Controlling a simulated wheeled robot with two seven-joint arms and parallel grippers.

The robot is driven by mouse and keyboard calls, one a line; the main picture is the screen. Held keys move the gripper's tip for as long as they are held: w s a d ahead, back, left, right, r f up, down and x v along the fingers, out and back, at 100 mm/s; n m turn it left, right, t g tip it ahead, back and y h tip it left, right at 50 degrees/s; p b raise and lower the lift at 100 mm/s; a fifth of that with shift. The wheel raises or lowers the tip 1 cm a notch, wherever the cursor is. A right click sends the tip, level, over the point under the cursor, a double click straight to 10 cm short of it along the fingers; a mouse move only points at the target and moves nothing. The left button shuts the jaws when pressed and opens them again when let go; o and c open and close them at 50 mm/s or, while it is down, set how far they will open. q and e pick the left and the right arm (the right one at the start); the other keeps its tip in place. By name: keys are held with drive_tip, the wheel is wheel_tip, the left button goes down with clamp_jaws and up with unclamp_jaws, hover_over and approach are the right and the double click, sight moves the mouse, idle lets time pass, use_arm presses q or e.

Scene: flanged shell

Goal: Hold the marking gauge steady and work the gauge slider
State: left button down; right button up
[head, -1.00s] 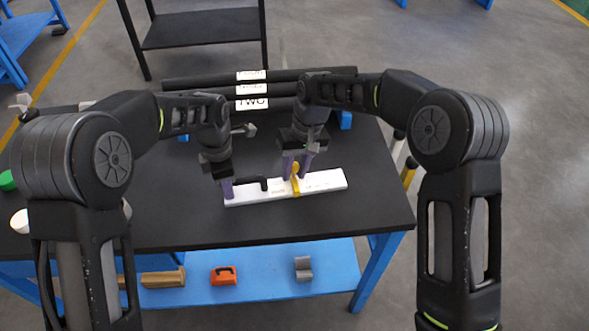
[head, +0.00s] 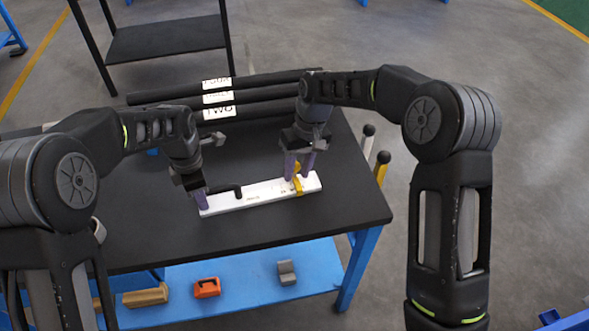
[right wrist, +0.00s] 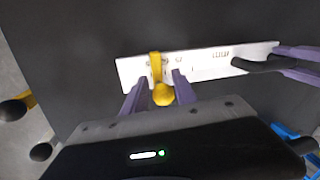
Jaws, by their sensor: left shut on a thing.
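The marking gauge (head: 254,196) is a long white bar lying on the black table, with a black handle towards its left end. It also shows in the right wrist view (right wrist: 211,64). Its yellow gauge slider (head: 298,186) sits near the bar's right end, and its round knob shows in the right wrist view (right wrist: 163,96). My left gripper (head: 201,200) is shut on the gauge at its left end; its fingers hide the exact contact. My right gripper (head: 299,165) is open above the bar, with one purple finger on each side of the slider knob and gaps visible.
Black bars with white labels (head: 218,98) lie behind the gauge. Two round-topped handles (head: 381,168) stand by the table's right edge. The blue lower shelf (head: 245,277) holds an orange item (head: 207,287), a grey block (head: 286,272) and a tan block (head: 146,296).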

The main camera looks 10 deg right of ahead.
drive_tip(key=o, duration=0.3)
drive_tip(key=shift+a, duration=0.1)
use_arm(q)
drive_tip(key=shift+d, duration=0.1)
use_arm(e)
wheel_tip(320, 180, up, 12)
drive_tip(key=d, duration=0.2)
drive_tip(key=shift+w+d, duration=0.15)
drive_tip(key=shift+w, duration=0.1)
drive_tip(key=shift+f, duration=0.1)
use_arm(q)
drive_tip(key=c, duration=1.2)
unclamp_jaws()
drive_tip(key=shift+c, duration=0.2)
